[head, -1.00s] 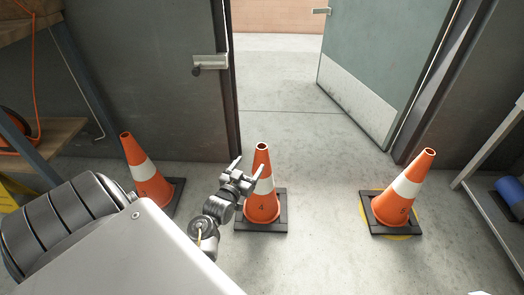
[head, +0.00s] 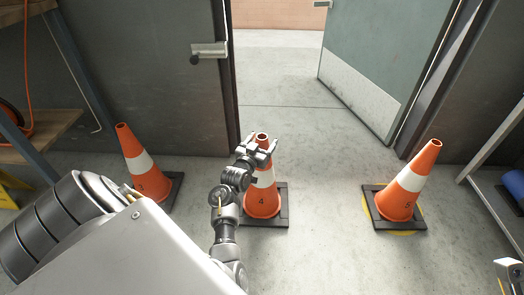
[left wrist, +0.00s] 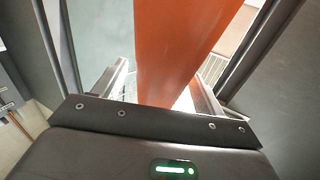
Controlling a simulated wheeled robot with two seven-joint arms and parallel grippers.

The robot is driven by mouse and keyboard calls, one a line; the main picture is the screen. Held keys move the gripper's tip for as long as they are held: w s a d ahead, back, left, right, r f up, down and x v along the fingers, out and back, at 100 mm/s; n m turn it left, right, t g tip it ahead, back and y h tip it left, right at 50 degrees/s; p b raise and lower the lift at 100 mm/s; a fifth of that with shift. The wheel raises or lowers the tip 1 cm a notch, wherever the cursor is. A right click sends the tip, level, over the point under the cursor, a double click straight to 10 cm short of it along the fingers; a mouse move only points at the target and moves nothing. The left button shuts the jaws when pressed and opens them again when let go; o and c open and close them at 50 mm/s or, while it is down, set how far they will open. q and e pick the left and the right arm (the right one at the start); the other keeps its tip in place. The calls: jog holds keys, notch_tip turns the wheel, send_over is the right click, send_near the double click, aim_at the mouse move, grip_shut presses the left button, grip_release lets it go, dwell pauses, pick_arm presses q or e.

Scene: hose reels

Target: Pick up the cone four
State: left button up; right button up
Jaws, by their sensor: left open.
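Cone four (head: 262,203) is orange with a white band and the number 4, upright on a black square base in the middle of the head view. My left gripper (head: 263,145) is open near the top of this cone, with its fingers at the upper orange part. In the left wrist view, the orange cone (left wrist: 180,45) shows between the two spread fingers; I cannot tell whether they touch it. A grey and black piece at the lower right edge of the head view seems to be part of my right gripper (head: 508,272); its jaws do not show clearly.
Cone three (head: 134,144) stands to the left, partly behind my own body. Cone five (head: 405,185) stands to the right over a yellow floor disc (head: 419,219). A door (head: 385,70) is open behind. Shelving stands at both sides. Floor between the cones is clear.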

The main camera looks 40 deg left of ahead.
pick_arm(q)
grip_shut()
jog(key=shift+r, duration=0.15)
dwell(0.5)
jog(key=shift+r, duration=0.1)
